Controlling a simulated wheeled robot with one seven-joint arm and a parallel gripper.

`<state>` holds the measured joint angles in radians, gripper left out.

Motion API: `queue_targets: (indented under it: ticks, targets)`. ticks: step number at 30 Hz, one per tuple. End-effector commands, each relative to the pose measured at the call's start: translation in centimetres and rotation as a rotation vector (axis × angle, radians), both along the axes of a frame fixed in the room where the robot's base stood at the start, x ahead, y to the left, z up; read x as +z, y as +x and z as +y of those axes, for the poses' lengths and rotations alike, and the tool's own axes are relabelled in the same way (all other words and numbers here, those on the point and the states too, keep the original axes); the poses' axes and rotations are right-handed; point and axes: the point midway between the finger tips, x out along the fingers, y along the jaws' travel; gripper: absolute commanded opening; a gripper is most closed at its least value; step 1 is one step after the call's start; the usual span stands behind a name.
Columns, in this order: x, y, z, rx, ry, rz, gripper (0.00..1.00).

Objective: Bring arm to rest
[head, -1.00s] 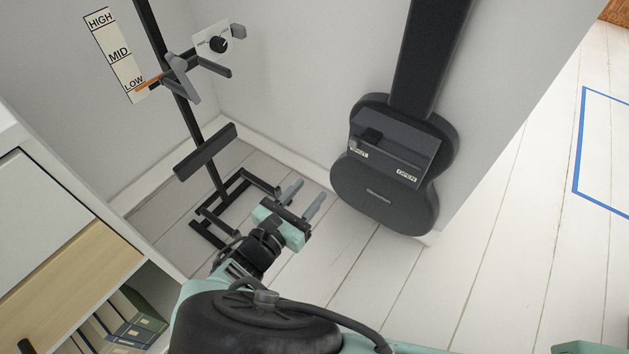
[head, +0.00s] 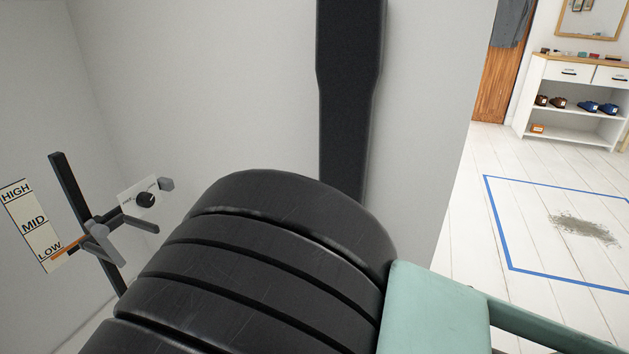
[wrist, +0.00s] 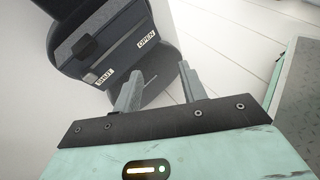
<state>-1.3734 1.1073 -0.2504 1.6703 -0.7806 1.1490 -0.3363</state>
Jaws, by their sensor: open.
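My gripper (wrist: 158,88) shows in the wrist view with its two grey fingers apart and nothing between them. I cannot tell the exact gap between fingers and case. In the head view my black ribbed arm part and green link fill the lower middle, and the gripper is out of sight. The case's neck (head: 349,90) rises behind my arm against the wall; its body is hidden there.
A black stand (head: 72,190) with a HIGH-MID-LOW scale (head: 32,224) is at left, its orange pointer at LOW. A blue taped rectangle (head: 500,225) and a white shelf (head: 570,95) with shoes are at right on open floor.

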Motion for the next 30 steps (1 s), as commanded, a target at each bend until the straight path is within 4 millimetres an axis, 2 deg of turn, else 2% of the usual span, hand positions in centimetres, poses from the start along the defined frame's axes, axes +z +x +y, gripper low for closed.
queue_targets:
  ticks: [1,6,12,18,24,30]
  targets:
    - [1.2,-0.2,-1.6,-0.097,0.079,0.044,0.42]
    - [4.7,-2.5,-5.3,-0.387,0.328,0.153,0.42]
    - [9.9,-5.8,-8.5,-0.692,0.613,0.213,0.42]
    - [14.7,-9.2,-11.5,-0.963,0.874,0.197,0.42]
    - [17.6,-11.8,-13.8,-1.154,1.063,0.129,0.42]
    - [18.9,-13.7,-15.6,-1.285,1.192,0.047,0.42]
